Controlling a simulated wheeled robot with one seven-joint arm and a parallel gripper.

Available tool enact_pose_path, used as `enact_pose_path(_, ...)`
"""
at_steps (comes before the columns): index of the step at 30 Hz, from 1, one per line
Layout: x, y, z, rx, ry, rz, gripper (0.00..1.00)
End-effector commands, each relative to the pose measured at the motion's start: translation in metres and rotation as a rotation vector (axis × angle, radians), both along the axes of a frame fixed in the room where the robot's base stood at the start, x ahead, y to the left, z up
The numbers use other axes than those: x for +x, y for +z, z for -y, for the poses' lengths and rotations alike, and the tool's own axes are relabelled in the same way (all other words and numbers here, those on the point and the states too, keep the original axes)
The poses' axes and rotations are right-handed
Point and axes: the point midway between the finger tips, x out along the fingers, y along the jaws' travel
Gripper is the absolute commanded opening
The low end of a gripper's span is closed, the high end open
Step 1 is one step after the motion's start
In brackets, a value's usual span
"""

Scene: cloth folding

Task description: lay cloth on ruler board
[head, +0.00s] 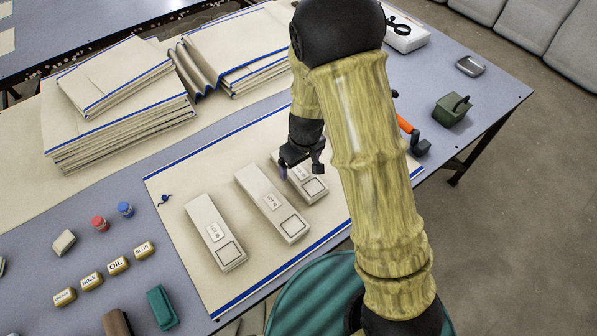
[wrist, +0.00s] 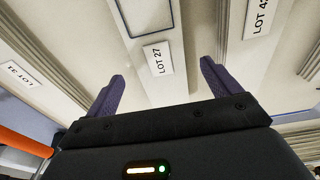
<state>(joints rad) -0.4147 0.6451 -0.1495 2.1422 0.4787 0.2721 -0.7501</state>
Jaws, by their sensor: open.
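A flat cream cloth (head: 178,238) with blue-striped edges lies on the table. Long pale bars with lot labels rest on it: a left bar (head: 215,233), a middle bar marked LOT 42 (head: 272,204) and a right bar (head: 314,188). My gripper (head: 300,170) is above the right bar's far end, its fingers apart. In the wrist view the open fingers (wrist: 163,72) straddle the bar labelled LOT 27 (wrist: 147,15); contact cannot be told. My arm hides the cloth's right part. I cannot make out a separate ruler board.
Stacks of folded blue-edged cloth (head: 120,125) and (head: 235,50) stand at the back. A green box (head: 452,110) is at the right.

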Motion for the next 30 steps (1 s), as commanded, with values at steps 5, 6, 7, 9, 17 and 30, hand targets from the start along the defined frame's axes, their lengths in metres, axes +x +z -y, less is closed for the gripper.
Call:
enact_pose_path(5,0.002,-0.028,-0.003,0.0,-0.001,-0.004,0.89)
enact_pose_path(6,0.003,-0.031,-0.003,0.0,-0.001,-0.002,0.89)
enact_pose_path(7,0.003,-0.033,-0.003,0.0,-0.001,-0.002,0.89)
enact_pose_path(9,0.003,-0.034,-0.003,0.0,-0.001,-0.001,0.89)
enact_pose_path(17,0.003,-0.034,-0.004,0.001,0.0,-0.001,0.89)
enact_pose_path(30,0.003,-0.034,-0.004,0.001,0.0,-0.001,0.48)
